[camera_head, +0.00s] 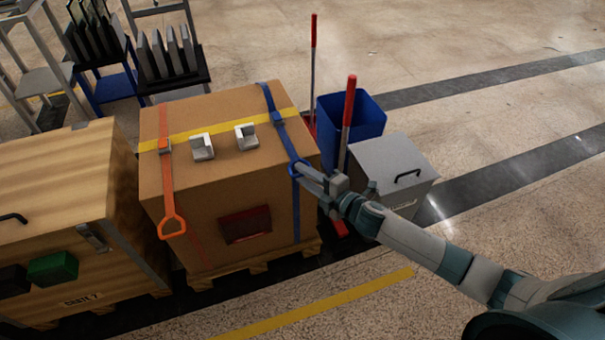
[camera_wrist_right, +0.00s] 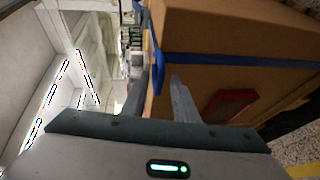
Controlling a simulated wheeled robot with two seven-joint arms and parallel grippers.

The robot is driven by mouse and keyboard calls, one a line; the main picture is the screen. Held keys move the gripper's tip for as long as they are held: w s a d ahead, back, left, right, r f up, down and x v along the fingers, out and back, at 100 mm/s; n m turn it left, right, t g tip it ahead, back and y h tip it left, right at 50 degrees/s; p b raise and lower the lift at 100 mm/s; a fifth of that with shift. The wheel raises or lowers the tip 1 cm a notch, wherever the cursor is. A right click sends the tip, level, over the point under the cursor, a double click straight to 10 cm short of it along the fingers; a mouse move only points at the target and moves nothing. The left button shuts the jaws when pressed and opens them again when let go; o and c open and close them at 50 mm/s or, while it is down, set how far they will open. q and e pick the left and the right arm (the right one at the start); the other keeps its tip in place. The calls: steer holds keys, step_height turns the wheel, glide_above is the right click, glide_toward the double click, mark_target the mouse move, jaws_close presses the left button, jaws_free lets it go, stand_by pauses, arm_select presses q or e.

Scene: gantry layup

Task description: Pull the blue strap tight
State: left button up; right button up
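The blue strap (camera_head: 274,105) runs over the top of a brown cardboard box (camera_head: 222,103) and down its front near the right edge. A blue pull loop (camera_head: 298,168) is at the box's upper front edge. In the right wrist view the loop (camera_wrist_right: 157,76) shows between the fingertips. My right gripper (camera_head: 307,178) is at the loop, its fingers pointing at it and apart; I cannot tell whether they touch it. My left gripper is not in view.
An orange strap with a loop (camera_head: 173,227) hangs at the box's left. A wooden crate (camera_head: 60,190) stands left. A blue bin (camera_head: 367,118), red-handled poles (camera_head: 348,105) and a grey case (camera_head: 390,165) stand right. The floor in front is clear.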

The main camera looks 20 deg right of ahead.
steer(key=shift+w+a, duration=0.2)
steer(key=shift+w, duration=0.3)
steer(key=shift+f, duration=0.1)
jaws_close()
stand_by(0.4)
stand_by(0.5)
